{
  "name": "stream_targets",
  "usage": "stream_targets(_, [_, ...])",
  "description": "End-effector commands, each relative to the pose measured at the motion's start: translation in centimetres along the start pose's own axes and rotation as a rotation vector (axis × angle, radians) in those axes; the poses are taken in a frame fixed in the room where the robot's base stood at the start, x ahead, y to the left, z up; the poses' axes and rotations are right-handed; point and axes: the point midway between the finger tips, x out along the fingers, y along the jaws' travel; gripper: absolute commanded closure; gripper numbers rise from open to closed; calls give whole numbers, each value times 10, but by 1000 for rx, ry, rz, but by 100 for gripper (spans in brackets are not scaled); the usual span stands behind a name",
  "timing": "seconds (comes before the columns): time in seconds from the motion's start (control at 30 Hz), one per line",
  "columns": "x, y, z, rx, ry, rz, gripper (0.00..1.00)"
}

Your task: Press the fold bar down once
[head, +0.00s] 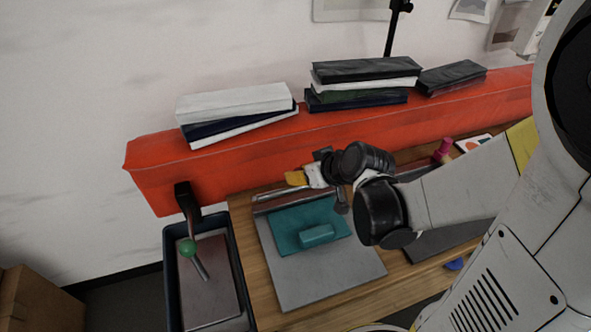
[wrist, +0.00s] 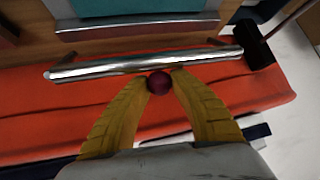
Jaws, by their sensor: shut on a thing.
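The fold bar (wrist: 150,64) is a shiny metal rod crossing the wrist view just beyond my fingertips. In the head view the bar (head: 276,194) shows at the back edge of a grey board (head: 320,276). My gripper (wrist: 160,80) has yellow fingers closed on a dark red round knob (wrist: 158,84) at the bar's near side. Whether the knob is fixed to the bar cannot be told. In the head view my gripper (head: 296,179) is above the bar, and the knob is hidden there. A teal sheet (head: 290,222) lies on the board with a teal block (head: 317,235) on it.
A red bench (head: 240,158) behind the wooden table (head: 262,291) carries stacks of books (head: 365,83). A pink object (head: 443,150) stands behind my arm.

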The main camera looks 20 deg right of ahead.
Motion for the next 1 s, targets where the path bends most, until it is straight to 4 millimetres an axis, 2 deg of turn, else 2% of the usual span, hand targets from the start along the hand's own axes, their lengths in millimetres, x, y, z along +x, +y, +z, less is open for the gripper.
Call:
stream_targets(0.7, [-2,-10,62,-1,-13,-4,100])
stream_targets(1.0, [2,-11,78,-11,35,2,100])
